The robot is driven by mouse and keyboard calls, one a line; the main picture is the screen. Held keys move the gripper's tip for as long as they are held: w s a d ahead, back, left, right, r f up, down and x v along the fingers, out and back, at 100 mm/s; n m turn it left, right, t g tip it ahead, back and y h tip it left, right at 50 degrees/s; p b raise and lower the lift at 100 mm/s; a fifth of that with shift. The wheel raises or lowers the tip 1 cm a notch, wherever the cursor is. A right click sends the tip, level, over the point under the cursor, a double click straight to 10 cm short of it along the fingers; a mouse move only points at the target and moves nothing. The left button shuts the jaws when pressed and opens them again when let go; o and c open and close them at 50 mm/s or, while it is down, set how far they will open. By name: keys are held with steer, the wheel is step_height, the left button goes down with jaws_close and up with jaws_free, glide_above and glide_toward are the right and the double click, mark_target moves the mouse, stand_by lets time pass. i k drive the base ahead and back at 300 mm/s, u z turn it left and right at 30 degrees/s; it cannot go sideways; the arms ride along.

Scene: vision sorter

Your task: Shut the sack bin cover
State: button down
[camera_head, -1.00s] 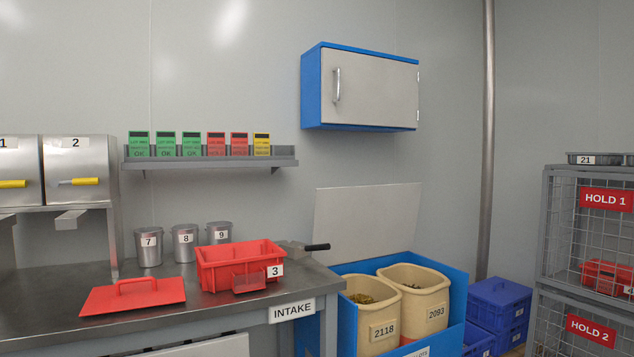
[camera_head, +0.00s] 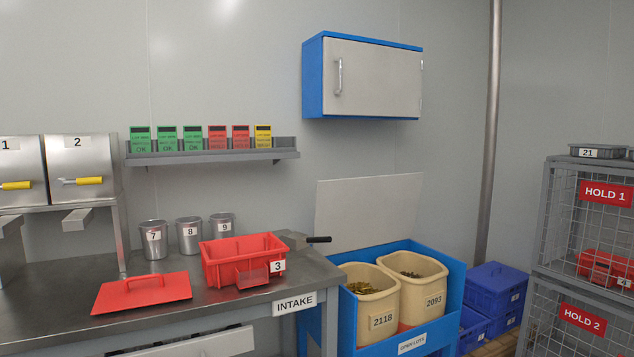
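The blue sack bin (camera_head: 453,305) stands on the floor right of the intake table, with a label reading OPEN LOTS on its front. Its pale grey cover (camera_head: 368,210) is open, standing up at the back near the wall. Two beige sacks are inside: sack 2118 (camera_head: 371,322) on the left and sack 2093 (camera_head: 424,302) on the right, both open with contents showing. My gripper is not in view.
The intake table (camera_head: 230,306) holds a red crate (camera_head: 222,270) marked 3, a red lid (camera_head: 141,296) and several metal cups. A blue wall cabinet (camera_head: 313,80) hangs above the bin. Blue crates (camera_head: 492,290) and a wire hold cage (camera_head: 560,235) stand to the right.

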mark_target(359, 213)
steer(key=k, duration=0.65)
steer(key=z, duration=0.25)
steer(key=i, duration=1.7)
steer(key=u, duration=0.65)
